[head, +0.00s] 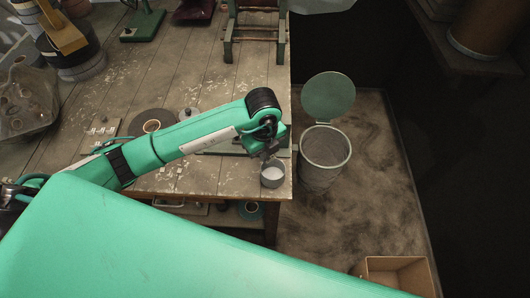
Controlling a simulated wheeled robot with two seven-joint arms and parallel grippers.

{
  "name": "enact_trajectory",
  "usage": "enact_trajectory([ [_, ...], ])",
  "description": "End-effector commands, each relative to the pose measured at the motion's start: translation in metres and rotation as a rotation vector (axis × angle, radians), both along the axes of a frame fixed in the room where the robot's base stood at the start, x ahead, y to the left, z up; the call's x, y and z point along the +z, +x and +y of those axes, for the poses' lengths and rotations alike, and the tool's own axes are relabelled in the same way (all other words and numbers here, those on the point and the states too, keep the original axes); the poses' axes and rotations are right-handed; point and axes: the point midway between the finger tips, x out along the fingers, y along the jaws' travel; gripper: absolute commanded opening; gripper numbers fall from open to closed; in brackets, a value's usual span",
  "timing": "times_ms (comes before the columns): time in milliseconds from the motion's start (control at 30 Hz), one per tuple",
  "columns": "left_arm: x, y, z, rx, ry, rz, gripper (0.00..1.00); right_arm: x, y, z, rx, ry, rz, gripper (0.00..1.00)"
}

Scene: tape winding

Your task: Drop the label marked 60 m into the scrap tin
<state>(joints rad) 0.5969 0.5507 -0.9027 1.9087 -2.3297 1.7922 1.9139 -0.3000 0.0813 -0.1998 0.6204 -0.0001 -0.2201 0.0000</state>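My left arm reaches across the wooden table from the left, and its gripper (269,156) points down just above a small round metal tin (272,183). The tin stands upright at the table's near right corner, with a pale inside. The gripper's fingers are small and dark, and I cannot tell whether they are apart or hold anything. Small white labels (101,131) lie on a board at the left of the table. Other small pale pieces (166,170) lie near the front edge. No marking is readable, so I cannot pick out the 60 m label. My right gripper is not in view.
A wire-mesh bin (325,165) with a raised round lid stands on the floor right of the table. A dark tape roll (152,122) lies behind my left arm. A green frame (255,28) stands at the back. An open cardboard box (397,272) is at lower right.

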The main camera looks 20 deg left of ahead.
Motion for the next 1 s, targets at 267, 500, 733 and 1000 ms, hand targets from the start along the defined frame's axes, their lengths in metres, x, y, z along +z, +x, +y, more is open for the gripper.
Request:
enact_trajectory([
  [267,-0.008,0.0,-0.001,0.091,0.0,0.001,0.0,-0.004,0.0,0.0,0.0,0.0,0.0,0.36],
  [500,-0.033,0.0,0.0,0.09,0.002,0.001,0.0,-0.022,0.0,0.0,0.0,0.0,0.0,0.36],
  [733,-0.058,0.0,-0.001,0.088,0.001,0.001,0.0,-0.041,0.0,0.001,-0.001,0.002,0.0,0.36],
  [1000,-0.062,0.0,-0.001,0.087,0.0,0.0,0.0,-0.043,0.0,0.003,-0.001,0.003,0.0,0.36],
])
